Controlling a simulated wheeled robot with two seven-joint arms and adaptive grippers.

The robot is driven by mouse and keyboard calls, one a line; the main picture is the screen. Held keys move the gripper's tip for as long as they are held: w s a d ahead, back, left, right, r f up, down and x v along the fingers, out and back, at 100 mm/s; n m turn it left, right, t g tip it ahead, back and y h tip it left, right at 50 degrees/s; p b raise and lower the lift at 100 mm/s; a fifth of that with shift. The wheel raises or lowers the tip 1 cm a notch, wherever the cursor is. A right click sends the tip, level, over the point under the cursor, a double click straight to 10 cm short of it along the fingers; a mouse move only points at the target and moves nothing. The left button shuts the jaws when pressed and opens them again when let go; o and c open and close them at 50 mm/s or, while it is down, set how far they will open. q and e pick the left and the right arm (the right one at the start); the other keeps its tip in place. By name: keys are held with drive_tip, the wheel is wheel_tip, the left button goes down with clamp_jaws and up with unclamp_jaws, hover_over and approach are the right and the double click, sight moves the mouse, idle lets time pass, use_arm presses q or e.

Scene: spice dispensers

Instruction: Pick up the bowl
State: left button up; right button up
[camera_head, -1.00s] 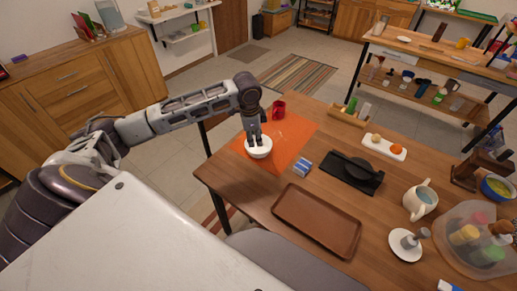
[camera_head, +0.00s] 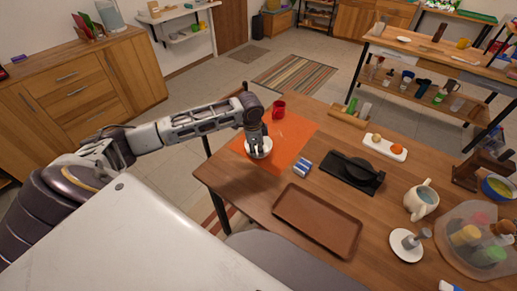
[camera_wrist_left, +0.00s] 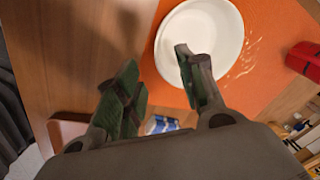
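The white bowl (camera_head: 265,153) sits on the orange mat (camera_head: 290,140) on the wooden table, and it also shows in the left wrist view (camera_wrist_left: 205,35). My left gripper (camera_head: 256,150) is over the bowl's left side and hides part of it in the head view. In the left wrist view my left gripper (camera_wrist_left: 157,64) is open. One finger overlaps the inside of the bowl and the other is outside its rim, with the rim between them. I cannot tell whether either finger touches it. My right gripper is not in view.
A red mug (camera_head: 279,110) stands behind the bowl. A small blue-and-white item (camera_head: 302,168) lies at the mat's edge. A brown tray (camera_head: 317,220) lies in front, and a black pan-like object (camera_head: 352,172) is to the right.

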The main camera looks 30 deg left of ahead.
use_arm(q)
drive_tip(key=shift+f, duration=0.3)
drive_tip(key=shift+w+f, duration=0.15)
drive_tip(key=shift+f, duration=0.25)
drive_tip(key=f, duration=0.2)
drive_tip(key=shift+w+f, duration=0.3)
drive_tip(key=shift+f, duration=0.05)
drive_tip(key=shift+w+f, duration=0.1)
drive_tip(key=shift+f, duration=0.35)
drive_tip(key=shift+a, duration=0.1)
drive_tip(key=shift+c, duration=0.4)
clamp_jaws()
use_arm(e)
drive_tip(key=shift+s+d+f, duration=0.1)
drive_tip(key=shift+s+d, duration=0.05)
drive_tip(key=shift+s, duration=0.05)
